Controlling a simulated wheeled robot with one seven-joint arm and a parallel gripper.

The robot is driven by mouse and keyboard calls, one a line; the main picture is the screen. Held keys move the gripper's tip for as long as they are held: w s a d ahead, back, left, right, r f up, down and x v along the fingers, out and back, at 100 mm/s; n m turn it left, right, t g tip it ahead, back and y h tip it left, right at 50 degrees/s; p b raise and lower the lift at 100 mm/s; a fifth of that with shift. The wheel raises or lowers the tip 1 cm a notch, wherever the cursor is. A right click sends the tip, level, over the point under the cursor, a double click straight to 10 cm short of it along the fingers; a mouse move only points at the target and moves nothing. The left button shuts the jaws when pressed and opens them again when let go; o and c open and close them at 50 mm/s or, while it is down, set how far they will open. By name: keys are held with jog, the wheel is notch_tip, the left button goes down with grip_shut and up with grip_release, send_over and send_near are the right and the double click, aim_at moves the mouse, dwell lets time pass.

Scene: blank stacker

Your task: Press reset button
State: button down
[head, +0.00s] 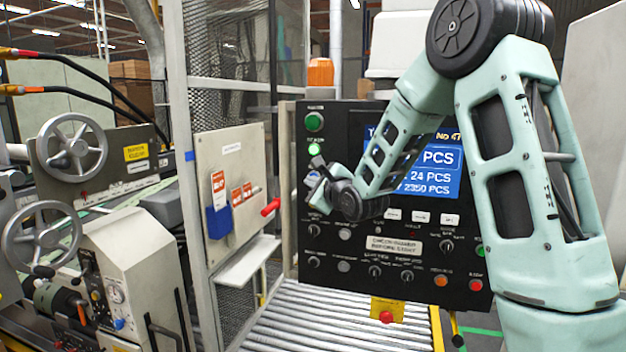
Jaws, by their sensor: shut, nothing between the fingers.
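The black control panel (375,262) faces me behind my arm. Its button labels are too small to read surely, so I cannot tell which one is the reset button. An orange button (440,280) and a red button (476,284) sit at its lower right. A green button (314,121) sits at the upper left, with a lit green lamp (314,149) below it. My gripper (312,182) is small in view, shut and empty, in front of the panel's left side below the lamp. I cannot tell whether it touches the panel. My arm hides part of the panel and screen.
A blue screen (440,172) shows piece counts. Below the panel are a roller conveyor (300,318) and a yellow box with a red button (387,316). A side board (228,170) with a red handle (270,207) stands left. Machinery with handwheels (72,147) fills the far left.

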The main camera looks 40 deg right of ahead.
jog(key=shift+a, duration=0.1)
jog(key=s+a, duration=0.1)
jog(key=a, duration=0.1)
jog(key=s+a+b, duration=0.1)
jog(key=s, duration=0.1)
jog(key=shift+a, duration=0.4)
dwell(0.7)
